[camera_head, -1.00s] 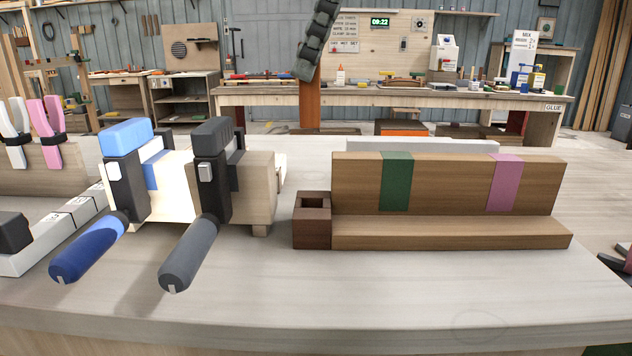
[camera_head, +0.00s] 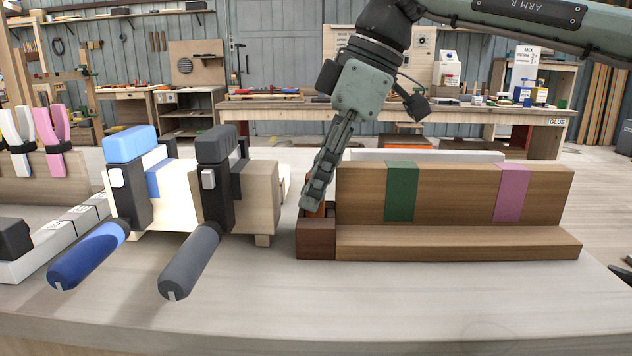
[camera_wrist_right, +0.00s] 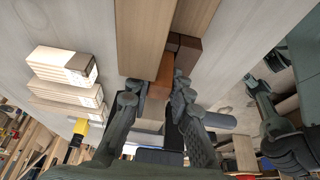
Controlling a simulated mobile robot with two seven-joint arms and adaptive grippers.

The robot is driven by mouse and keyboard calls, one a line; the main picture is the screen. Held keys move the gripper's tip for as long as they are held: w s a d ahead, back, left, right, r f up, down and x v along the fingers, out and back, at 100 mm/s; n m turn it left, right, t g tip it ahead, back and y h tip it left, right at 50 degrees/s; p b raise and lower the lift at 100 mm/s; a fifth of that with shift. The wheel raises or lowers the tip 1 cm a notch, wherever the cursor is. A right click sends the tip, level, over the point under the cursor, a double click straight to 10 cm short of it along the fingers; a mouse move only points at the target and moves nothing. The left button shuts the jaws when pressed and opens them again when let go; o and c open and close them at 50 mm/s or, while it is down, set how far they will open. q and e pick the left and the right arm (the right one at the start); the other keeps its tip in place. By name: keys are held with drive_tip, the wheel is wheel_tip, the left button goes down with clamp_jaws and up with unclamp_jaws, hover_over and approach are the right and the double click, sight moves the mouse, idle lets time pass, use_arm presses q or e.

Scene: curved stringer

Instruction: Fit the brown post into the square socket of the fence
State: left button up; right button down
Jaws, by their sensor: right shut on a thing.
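The fence (camera_head: 455,240) is a brown wooden piece with a green band and a pink band. Its dark brown square socket block (camera_head: 316,240) stands at its left end, and it also shows in the wrist view (camera_wrist_right: 189,50). My right gripper (camera_head: 312,200) points steeply down over the socket, shut on the orange-brown post. Only a small part of the post (camera_head: 319,210) shows at the socket's top in the head view. In the wrist view the post (camera_wrist_right: 161,75) lies between the fingertips, beside the dark block. How deep it sits is hidden. A dark gripper (camera_wrist_right: 262,105), apparently my left, shows at the wrist view's right.
Two clamps, one blue (camera_head: 90,255) and one grey (camera_head: 190,260), grip a pale block left of the socket, handles pointing forward. A white box (camera_head: 425,155) stands behind the fence. The table front (camera_head: 400,310) is clear.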

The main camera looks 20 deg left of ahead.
drive_tip(key=shift+f, duration=0.15)
drive_tip(key=c, duration=1.4)
unclamp_jaws()
use_arm(q)
drive_tip(key=shift+r, duration=0.35)
drive_tip(key=shift+r, duration=0.1)
use_arm(e)
drive_tip(key=shift+r, duration=0.2)
